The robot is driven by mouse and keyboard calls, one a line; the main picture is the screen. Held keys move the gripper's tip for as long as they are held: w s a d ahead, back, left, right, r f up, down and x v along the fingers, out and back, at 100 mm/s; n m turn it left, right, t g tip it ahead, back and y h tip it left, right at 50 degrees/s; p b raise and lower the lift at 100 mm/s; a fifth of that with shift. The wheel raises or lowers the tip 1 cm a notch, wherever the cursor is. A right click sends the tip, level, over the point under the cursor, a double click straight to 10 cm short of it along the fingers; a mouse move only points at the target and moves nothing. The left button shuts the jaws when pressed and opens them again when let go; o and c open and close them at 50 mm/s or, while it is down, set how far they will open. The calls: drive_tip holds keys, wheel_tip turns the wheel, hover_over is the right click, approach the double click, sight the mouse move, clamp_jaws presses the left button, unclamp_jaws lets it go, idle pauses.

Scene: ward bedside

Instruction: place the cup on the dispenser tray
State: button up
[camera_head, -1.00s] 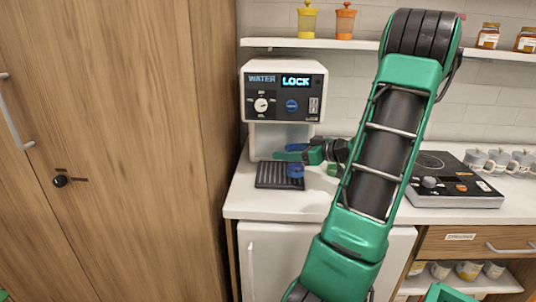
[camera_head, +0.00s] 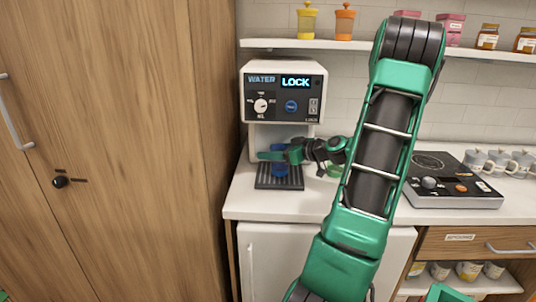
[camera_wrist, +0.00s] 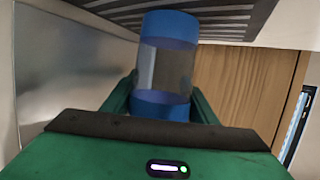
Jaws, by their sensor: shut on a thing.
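The cup (camera_head: 279,170) is blue at both ends with a clear middle band. It also shows in the wrist view (camera_wrist: 167,65), between the two green fingers. My gripper (camera_head: 277,155) is shut on it, reaching in from the right under the dispenser's head. The dispenser tray (camera_head: 262,183) is a dark ribbed plate at the foot of the white water dispenser (camera_head: 284,97). The cup is over the tray, about mid-width. In the wrist view its far end meets the tray's slats (camera_wrist: 115,12); I cannot tell whether it touches them. My gripper hides part of the cup.
The dispenser's display reads "LOCK". A green item (camera_head: 334,171) stands on the white counter (camera_head: 300,207) right of the tray, partly behind my arm. A hotplate (camera_head: 455,190) and mugs (camera_head: 498,160) are further right. A wooden cabinet (camera_head: 120,150) fills the left.

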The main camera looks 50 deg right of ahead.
drive_tip(key=o, duration=1.1)
drive_tip(key=shift+f, duration=0.1)
drive_tip(key=v, duration=1.2)
drive_tip(key=shift+s, duration=0.1)
